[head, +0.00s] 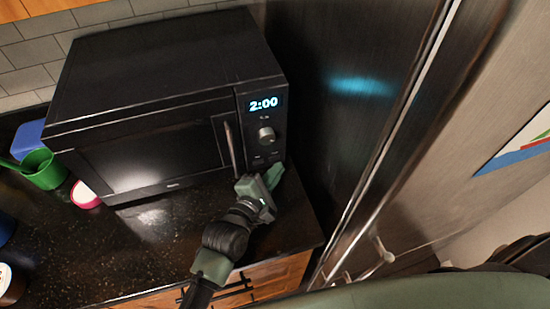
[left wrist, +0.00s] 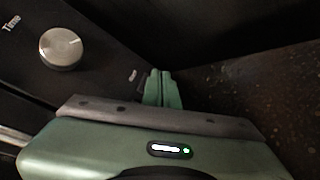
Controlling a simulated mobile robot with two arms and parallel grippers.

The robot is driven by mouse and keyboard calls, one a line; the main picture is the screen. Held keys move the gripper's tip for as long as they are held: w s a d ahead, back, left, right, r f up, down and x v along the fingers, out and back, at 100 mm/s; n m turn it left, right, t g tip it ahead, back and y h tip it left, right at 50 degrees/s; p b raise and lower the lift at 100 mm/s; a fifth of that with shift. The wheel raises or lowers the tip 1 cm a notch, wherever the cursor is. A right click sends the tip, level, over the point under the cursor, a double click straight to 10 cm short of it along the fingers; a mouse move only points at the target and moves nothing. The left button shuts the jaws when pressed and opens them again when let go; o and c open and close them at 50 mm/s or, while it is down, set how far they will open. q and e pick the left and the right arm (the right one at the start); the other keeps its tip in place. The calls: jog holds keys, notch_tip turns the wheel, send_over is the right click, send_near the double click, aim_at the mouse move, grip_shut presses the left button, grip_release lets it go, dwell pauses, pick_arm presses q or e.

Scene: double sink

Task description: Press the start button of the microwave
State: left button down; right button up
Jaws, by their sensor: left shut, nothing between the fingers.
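The black microwave (head: 165,75) stands on the dark counter with its door shut. Its display (head: 263,103) reads 2:00, with a round knob (head: 266,134) below. The knob shows in the left wrist view (left wrist: 61,48) beside the printed word "Time". Small buttons (head: 257,157) sit under the knob at the panel's bottom. My left gripper (head: 276,170) is shut and empty, at the panel's lower right corner. In the left wrist view its green fingertips (left wrist: 162,88) are together near a small label on the panel. Whether they touch a button is hidden. My right gripper is not in view.
A tall dark fridge (head: 335,110) stands close at the right of the microwave. A green cup (head: 43,169), a blue item (head: 28,138) and a pink-and-white item (head: 85,194) are at the left. Counter (head: 140,245) in front is clear around my left arm.

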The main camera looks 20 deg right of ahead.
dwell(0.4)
pick_arm(q)
jog(key=shift+w, duration=0.45)
